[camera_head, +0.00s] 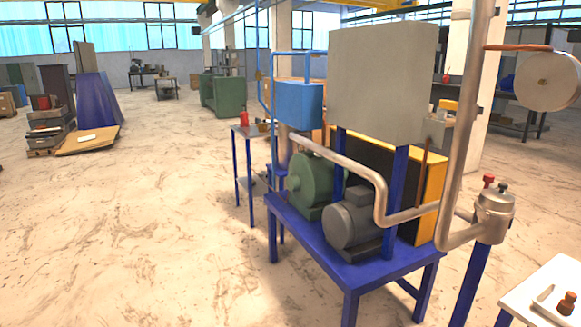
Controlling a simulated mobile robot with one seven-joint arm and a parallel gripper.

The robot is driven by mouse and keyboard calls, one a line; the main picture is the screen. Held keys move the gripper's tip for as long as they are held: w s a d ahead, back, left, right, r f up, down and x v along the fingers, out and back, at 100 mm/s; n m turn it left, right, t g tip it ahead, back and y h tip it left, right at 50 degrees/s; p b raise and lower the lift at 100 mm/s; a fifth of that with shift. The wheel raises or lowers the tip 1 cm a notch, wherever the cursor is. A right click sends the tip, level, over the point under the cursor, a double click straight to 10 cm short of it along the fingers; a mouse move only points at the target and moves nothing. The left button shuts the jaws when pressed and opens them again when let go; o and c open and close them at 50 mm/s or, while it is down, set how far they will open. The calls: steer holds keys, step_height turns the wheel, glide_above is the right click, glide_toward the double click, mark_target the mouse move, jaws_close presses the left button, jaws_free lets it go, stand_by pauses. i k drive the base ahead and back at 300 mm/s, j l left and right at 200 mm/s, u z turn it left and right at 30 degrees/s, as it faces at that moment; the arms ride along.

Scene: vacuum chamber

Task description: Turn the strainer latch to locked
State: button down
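A metal cylindrical housing (495,212), which looks like the strainer, stands at the right on a blue post. It joins the lower end of the bent metal pipe. A red knob (488,181) and a dark knob (503,188) stick up at its top. I cannot tell which part is the latch or whether it is locked. My gripper is not in view.
A blue bench (356,272) carries a green pump (313,184), a grey motor (352,222) and a large grey box (380,82). A tall pipe (464,130) rises beside the strainer. A white table (530,298) is at lower right.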

mark_target(488, 179)
steer(key=i+j+z, duration=0.45)
steer(key=i+j, duration=0.3)
steer(key=i, duration=0.3)
steer(key=i+j+z, duration=0.4)
steer(key=i+j, duration=0.55)
steer(key=j, duration=0.15)
steer(key=i+l, duration=0.25)
steer(key=i, duration=0.2)
steer(key=i+l, duration=0.5)
steer(key=k+l+z, duration=0.05)
